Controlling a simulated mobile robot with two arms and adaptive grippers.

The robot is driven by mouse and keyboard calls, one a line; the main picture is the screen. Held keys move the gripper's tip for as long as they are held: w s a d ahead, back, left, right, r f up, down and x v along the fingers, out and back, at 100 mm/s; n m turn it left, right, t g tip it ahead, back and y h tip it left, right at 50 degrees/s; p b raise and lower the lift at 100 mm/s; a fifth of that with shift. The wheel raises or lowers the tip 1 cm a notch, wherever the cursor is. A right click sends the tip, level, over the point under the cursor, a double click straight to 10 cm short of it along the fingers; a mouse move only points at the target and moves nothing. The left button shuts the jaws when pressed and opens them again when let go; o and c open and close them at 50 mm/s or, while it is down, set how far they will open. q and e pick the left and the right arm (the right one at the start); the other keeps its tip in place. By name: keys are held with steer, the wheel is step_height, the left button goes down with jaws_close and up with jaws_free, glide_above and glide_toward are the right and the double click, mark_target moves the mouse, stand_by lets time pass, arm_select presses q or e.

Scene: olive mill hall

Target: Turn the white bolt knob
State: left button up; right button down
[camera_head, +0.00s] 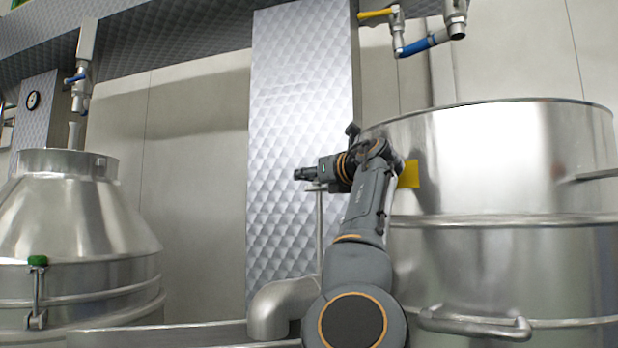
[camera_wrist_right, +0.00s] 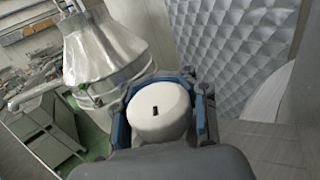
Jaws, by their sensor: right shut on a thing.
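The white bolt knob (camera_wrist_right: 161,118) fills the space between the fingers in the right wrist view. It is round, with a small dark slot on its face. My right gripper (camera_head: 304,174) reaches left in the head view, in front of the patterned metal column. In the right wrist view its blue-edged fingers (camera_wrist_right: 163,98) are on both sides of the knob, shut on it. The knob cannot be made out in the head view, where the gripper hides it or it is too small. My left gripper is not in view.
A large steel vat (camera_head: 500,160) stands right, with a yellow label (camera_head: 408,174). A conical steel tank (camera_head: 80,230) stands left. A thin metal post (camera_head: 319,235) rises just below the right gripper. Valves with blue handles (camera_head: 424,43) hang above.

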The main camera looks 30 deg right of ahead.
steer(key=shift+f, duration=0.15)
steer(key=c, duration=1)
jaws_free()
steer(key=shift+s+d, duration=0.1)
steer(key=shift+s, duration=0.5)
steer(key=s, duration=1)
steer(key=shift+s+d, duration=0.15)
steer(key=shift+s, duration=0.25)
steer(key=shift+o, duration=0.5)
